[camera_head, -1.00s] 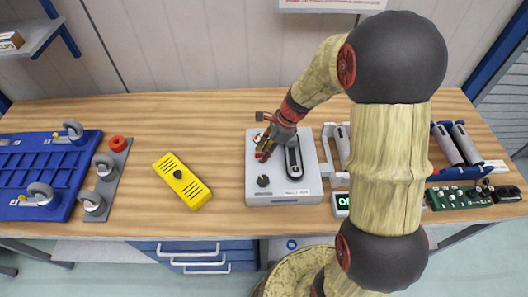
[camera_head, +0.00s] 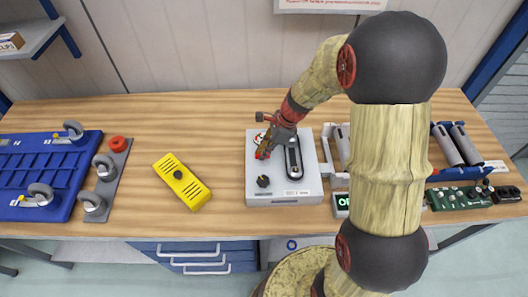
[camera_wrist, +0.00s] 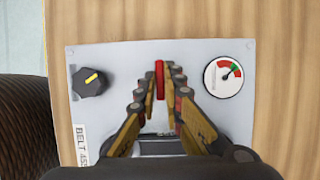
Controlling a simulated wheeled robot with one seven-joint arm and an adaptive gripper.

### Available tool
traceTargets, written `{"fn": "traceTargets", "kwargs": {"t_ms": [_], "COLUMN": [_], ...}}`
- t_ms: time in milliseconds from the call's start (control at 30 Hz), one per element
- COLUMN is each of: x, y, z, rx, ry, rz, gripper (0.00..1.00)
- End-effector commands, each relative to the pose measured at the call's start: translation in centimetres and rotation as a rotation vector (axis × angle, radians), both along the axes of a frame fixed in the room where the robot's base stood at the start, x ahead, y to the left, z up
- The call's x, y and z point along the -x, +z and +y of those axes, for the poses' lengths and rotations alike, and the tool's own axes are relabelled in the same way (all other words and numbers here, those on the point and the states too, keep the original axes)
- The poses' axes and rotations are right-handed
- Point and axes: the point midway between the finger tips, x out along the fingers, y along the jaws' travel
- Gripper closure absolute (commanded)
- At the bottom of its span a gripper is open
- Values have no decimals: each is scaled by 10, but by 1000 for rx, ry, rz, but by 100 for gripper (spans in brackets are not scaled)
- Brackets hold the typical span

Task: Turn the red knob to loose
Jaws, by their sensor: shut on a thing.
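A light grey box (camera_head: 285,190) stands on the wooden bench, in the middle of the head view. The red knob (camera_wrist: 159,72) shows as a narrow red bar between my fingertips in the wrist view. My gripper (camera_wrist: 158,84) is shut on it from above, one finger on each side. In the head view my gripper (camera_head: 265,149) hides most of the knob. A round white gauge (camera_wrist: 224,77) with red and green sectors is beside the knob in the wrist view. The knob's setting marks cannot be read.
A black knob (camera_head: 263,181) with a yellow pointer is at the box's front left. A black belt loop (camera_head: 294,160) lies right of my gripper. A yellow device (camera_head: 182,182) and a blue tray (camera_head: 45,175) lie left, with clear bench between the device and box.

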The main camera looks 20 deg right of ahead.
Motion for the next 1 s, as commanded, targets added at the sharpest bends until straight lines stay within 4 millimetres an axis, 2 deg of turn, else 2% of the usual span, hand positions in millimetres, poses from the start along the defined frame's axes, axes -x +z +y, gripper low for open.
{"fn": "traceTargets", "kwargs": {"t_ms": [367, 1000], "x": [-1, -5], "y": [2, 3], "z": [0, 0], "rx": [0, -1], "ry": [156, 752], "rz": [1, 1], "gripper": [100, 100]}}
